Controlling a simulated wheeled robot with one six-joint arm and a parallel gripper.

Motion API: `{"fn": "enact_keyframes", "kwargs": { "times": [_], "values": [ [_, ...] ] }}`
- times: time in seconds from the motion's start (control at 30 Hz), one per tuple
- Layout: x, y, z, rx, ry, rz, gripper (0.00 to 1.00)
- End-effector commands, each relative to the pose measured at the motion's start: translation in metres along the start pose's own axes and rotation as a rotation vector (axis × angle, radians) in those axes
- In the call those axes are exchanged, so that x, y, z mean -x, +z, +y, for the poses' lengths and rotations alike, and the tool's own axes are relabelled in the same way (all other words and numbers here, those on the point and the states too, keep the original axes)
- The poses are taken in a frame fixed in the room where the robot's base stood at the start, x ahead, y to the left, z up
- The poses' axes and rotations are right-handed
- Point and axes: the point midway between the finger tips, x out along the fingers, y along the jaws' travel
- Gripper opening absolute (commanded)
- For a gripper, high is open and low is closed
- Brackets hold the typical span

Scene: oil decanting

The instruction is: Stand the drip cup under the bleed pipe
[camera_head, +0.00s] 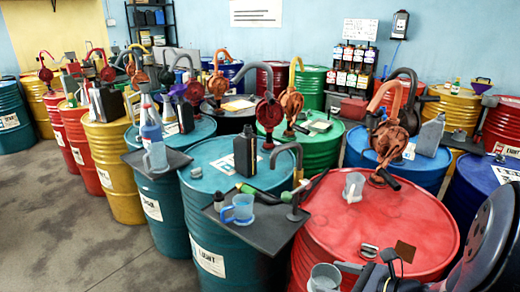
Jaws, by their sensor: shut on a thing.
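My gripper (346,270) is at the bottom of the picture, in front of the red drum. It is shut on a translucent grey cup (325,278), which I take as the drip cup; it looks upright, and its lower part is cut off by the picture edge.
Another grey cup (353,187) stands on the red drum (400,225). Drums with hand pumps crowd behind. Open floor (70,235) is at the left.

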Motion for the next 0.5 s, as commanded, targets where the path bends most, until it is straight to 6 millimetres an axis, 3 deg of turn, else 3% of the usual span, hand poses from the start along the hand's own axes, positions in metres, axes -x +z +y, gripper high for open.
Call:
{"fn": "enact_keyframes", "kwargs": {
  "times": [0.5],
  "values": [
    [-0.050, 0.022, -0.058, -0.089, -0.212, -0.001, 0.37]
  ]
}}
